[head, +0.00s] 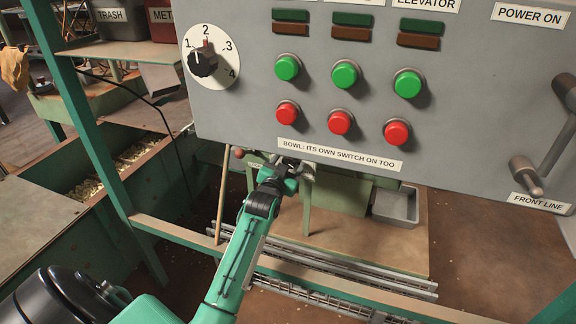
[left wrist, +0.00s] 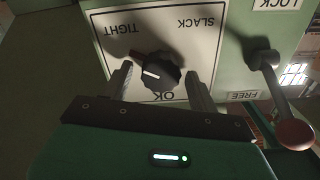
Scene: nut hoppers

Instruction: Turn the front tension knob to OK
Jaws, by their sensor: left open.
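In the left wrist view the black tension knob (left wrist: 158,72) sits on a white plate (left wrist: 200,45) with the words TIGHT, SLACK and OK, which appear upside down. The knob's white mark is on its left side in this view; exactly which word it points to is hard to tell. My left gripper (left wrist: 159,76) is open, with one finger on each side of the knob; contact is not clear. In the head view my left gripper (head: 291,170) is below the control panel, and the knob is hidden there. My right gripper is not in view.
A lever with a red ball end (left wrist: 295,134) stands right of the plate, near LOCK and FREE labels. The grey control panel (head: 300,100), with green and red buttons and a numbered dial (head: 205,62), hangs above my left gripper. A green post (head: 85,120) stands at the left.

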